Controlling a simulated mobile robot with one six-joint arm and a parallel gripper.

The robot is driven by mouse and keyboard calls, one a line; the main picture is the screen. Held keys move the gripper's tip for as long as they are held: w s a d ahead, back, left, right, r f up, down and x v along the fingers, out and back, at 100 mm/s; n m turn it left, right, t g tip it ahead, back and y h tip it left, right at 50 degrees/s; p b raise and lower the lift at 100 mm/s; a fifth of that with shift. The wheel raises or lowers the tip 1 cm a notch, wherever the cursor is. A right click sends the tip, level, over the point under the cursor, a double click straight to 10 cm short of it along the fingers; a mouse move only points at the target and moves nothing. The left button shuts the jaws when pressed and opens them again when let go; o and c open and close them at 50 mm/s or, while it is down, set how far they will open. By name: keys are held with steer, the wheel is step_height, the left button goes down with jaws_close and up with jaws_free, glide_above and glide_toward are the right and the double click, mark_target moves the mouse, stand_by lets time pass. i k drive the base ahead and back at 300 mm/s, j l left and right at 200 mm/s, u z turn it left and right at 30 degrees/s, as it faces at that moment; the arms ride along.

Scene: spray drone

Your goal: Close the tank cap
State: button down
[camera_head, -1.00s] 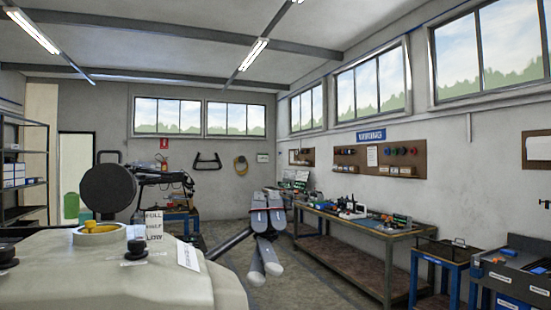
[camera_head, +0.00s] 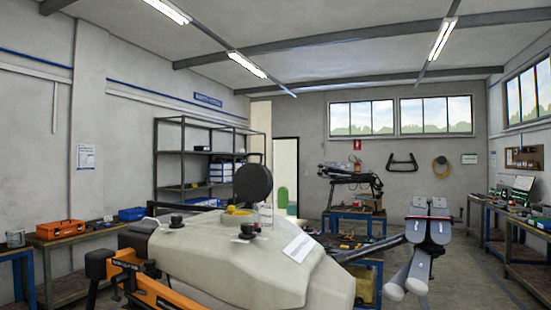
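The pale tank of the spray drone (camera_head: 235,262) fills the lower middle of the head view. The tank cap (camera_head: 253,182) is a round black disc. It stands upright, open, above and just right of the yellow filler ring (camera_head: 238,211) on top of the tank. The ring's opening is seen at a low angle, so its inside is hidden. A white label (camera_head: 298,247) lies on the tank's right slope. I do not see my gripper.
An orange and black part (camera_head: 150,290) is at the lower left before the tank; I cannot tell whose it is. A folded drone arm (camera_head: 428,240) sticks out to the right. Workbenches line both sides. A shelf rack (camera_head: 185,160) stands behind. Some floor is clear at right.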

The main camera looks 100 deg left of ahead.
mark_target(253, 184)
steer(key=i+j+u, duration=0.3)
steer(key=u, duration=0.15)
steer(key=i+j+u, duration=0.2)
steer(key=i+u, duration=0.55)
steer(key=u, duration=0.2)
steer(key=i+u, duration=0.5)
steer(key=i+l+u, duration=0.25)
steer(key=u, duration=0.2)
steer(key=i+l+u, duration=0.3)
steer(key=u, duration=0.15)
